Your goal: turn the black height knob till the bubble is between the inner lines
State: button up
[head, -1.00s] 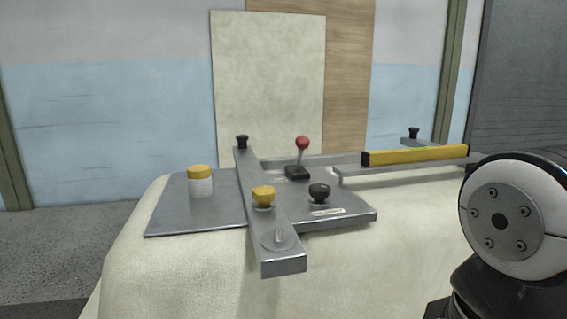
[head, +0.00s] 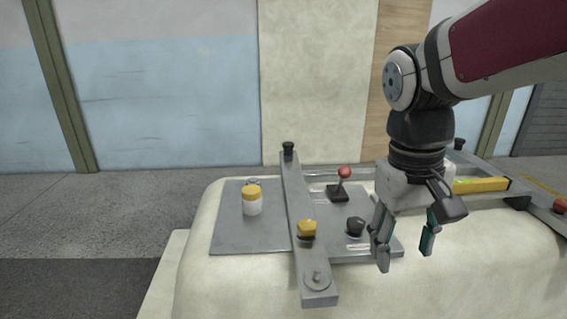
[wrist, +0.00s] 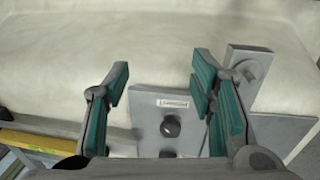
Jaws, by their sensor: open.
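The black knob (head: 356,226) sits on the grey plate (head: 235,240), right of the yellow knob (head: 307,229). In the wrist view the black knob (wrist: 171,126) shows below and between my fingers, near a small white label (wrist: 173,103). My gripper (head: 406,246) is open and empty, pointing down, to the right of the black knob and apart from it. It also shows in the wrist view (wrist: 160,80). The yellow level (head: 482,185) lies at the right, partly hidden by my gripper. Its bubble and lines are too small to read.
A red-ball lever (head: 344,173) stands behind the black knob. A grey bar (head: 293,190) crosses the plate. A white jar with yellow lid (head: 252,205) stands at left. The pale tub shell (head: 450,280) lies beneath. Another red ball (head: 560,206) shows at far right.

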notch_tip(320, 180, up, 9)
jog(key=p, duration=1.8)
send_over(356, 220)
jog(key=s, duration=0.2)
jog(key=shift+n+y, duration=0.3)
jog(key=shift+y, duration=0.4)
jog(key=f+p, duration=0.4)
jog(key=f, duration=0.1)
jog(key=w+f+p, duration=0.1)
jog(key=f+p, duration=0.2)
jog(key=f, duration=0.2)
jog(key=f+p, duration=0.4)
jog(key=f, duration=0.1)
jog(key=shift+w+p, duration=0.3)
jog(key=shift+w, duration=0.1)
jog(key=shift+f, duration=0.1)
jog(key=c, duration=1.1)
